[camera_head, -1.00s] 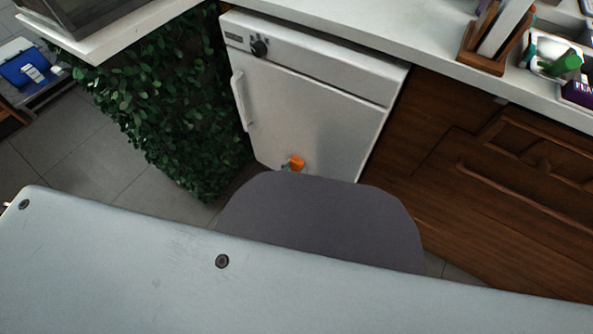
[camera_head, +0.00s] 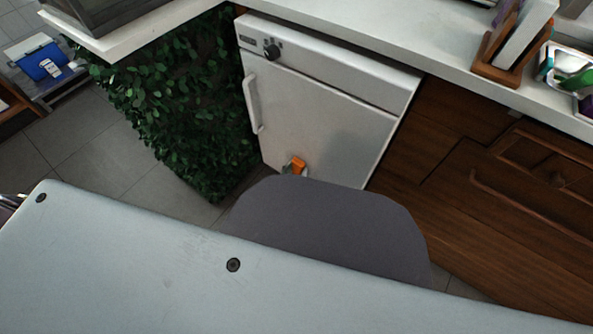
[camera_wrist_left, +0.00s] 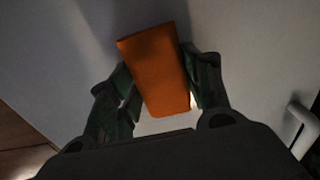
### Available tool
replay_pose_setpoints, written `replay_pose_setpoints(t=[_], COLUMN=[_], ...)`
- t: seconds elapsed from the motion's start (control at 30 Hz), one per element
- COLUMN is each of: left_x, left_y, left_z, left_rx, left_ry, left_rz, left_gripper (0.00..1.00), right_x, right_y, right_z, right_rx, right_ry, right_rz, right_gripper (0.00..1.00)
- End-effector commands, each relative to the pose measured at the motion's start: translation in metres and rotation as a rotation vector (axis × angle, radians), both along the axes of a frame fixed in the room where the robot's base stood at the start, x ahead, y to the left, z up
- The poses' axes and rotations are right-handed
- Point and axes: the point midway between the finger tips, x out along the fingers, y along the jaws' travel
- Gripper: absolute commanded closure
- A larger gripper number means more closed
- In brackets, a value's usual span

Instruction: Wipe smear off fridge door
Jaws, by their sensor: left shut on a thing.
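The white fridge door (camera_head: 300,110) faces me, with its handle (camera_head: 253,103) on the left side. The door also fills most of the left wrist view (camera_wrist_left: 255,50), with the handle (camera_wrist_left: 303,122) at the right edge. My left gripper (camera_head: 289,169) is low at the door, partly hidden behind my grey body. In the left wrist view my left gripper (camera_wrist_left: 158,75) is shut on an orange block-like sponge (camera_wrist_left: 155,65). The sponge (camera_head: 298,163) is at the door surface; contact is unclear. A dim darker patch shows on the door; I cannot tell smear from shadow. My right gripper is out of view.
A leafy green panel (camera_head: 175,110) stands left of the fridge. Brown wooden cabinets (camera_head: 480,180) are on the right. A white counter (camera_head: 420,35) runs above, with a holder (camera_head: 505,55) and a tray of items. A blue box (camera_head: 42,62) sits far left.

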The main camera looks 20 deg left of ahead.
Motion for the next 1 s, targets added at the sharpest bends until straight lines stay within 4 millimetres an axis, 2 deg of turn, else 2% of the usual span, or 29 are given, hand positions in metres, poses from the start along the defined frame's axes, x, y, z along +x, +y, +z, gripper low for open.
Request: replay_pose_setpoints(t=[1.0], left_x=[-0.054], left_y=[0.020], left_z=[0.000], left_rx=[0.000], left_ry=[0.001], left_rz=[0.000], left_gripper=[0.73], right_x=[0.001], right_y=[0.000], right_z=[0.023], right_rx=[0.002], right_ry=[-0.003], right_rz=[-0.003], right_gripper=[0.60])
